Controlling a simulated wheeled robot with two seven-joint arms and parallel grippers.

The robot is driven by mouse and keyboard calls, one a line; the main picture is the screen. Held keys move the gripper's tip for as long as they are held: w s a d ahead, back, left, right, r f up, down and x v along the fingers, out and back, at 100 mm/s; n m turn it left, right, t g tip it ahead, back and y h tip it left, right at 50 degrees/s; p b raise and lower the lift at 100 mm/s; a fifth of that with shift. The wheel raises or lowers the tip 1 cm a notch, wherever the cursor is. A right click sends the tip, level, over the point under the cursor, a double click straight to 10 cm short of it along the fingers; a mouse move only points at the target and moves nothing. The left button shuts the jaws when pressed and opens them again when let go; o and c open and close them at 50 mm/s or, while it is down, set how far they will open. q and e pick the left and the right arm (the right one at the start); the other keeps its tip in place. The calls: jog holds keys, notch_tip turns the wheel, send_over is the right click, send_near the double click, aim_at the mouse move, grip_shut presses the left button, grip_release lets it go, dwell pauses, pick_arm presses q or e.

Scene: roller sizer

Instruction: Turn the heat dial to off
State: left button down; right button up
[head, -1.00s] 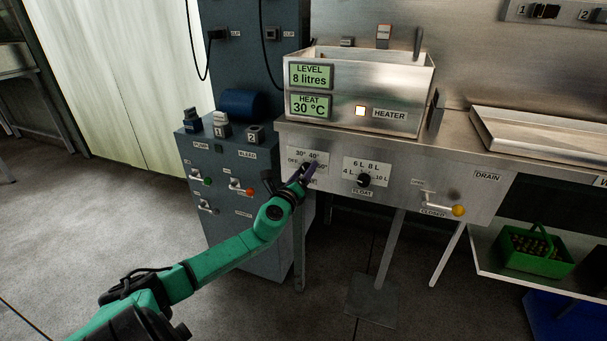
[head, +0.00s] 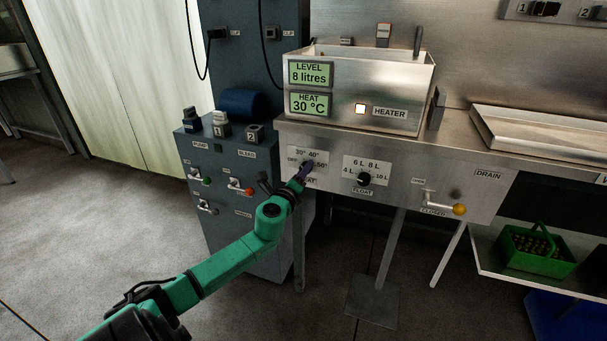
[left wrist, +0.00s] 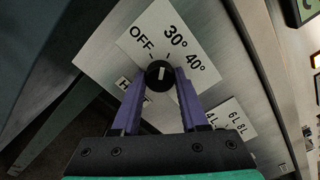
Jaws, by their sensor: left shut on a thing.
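The heat dial (left wrist: 160,75) is a round black knob with a white mark, on a white plate lettered OFF, 30° and 40° in the left wrist view. Its mark points up in that view, seemingly between OFF and 30°; the exact setting is hard to tell. In the head view the heat plate (head: 295,154) is on the steel front panel, and my gripper partly covers it. My left gripper (head: 305,171) is shut on the dial, with its purple fingers (left wrist: 160,88) on either side of the knob. The heat display (head: 309,104) reads 30 °C and the heater lamp (head: 361,109) is lit. My right gripper is not in view.
The float dial (head: 364,179) is close to the right of the heat dial. A yellow-tipped drain lever (head: 459,209) is farther right. A blue-grey cabinet (head: 240,235) with switches stands on the left. A green crate (head: 535,262) sits on the lower shelf.

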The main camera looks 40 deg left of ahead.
pick_arm(q)
jog(key=n, duration=0.7)
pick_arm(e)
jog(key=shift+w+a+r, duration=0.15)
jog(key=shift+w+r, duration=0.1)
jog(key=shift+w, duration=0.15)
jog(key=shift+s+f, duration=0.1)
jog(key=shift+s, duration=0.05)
pick_arm(q)
jog(key=shift+c, duration=2.2)
grip_release()
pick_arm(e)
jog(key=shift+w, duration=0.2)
